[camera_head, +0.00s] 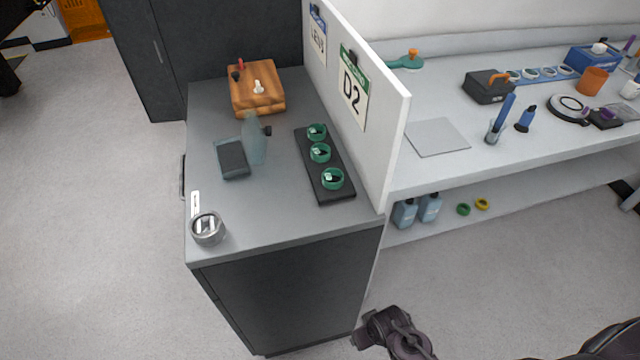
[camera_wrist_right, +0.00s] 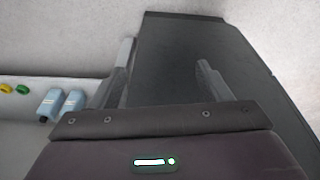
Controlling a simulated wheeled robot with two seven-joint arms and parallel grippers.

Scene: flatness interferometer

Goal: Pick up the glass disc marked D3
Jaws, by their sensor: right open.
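No disc mark D3 is legible in either view. Three green-rimmed round pieces, the front one (camera_head: 332,179), the middle one (camera_head: 320,153) and the back one (camera_head: 317,132), sit in a row on a black tray (camera_head: 337,196) on the grey cabinet top. Small pale marks on them are too small to read. My right gripper (camera_wrist_right: 163,82) is open and empty in the right wrist view, its fingers before the dark cabinet side (camera_wrist_right: 175,60). In the head view, dark parts of my arm show low at the bottom, below the cabinet top. My left gripper is not in view.
A white partition (camera_head: 385,125) with a D2 sign (camera_head: 353,88) stands right beside the tray. A cluttered white bench (camera_head: 440,170) is beyond.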

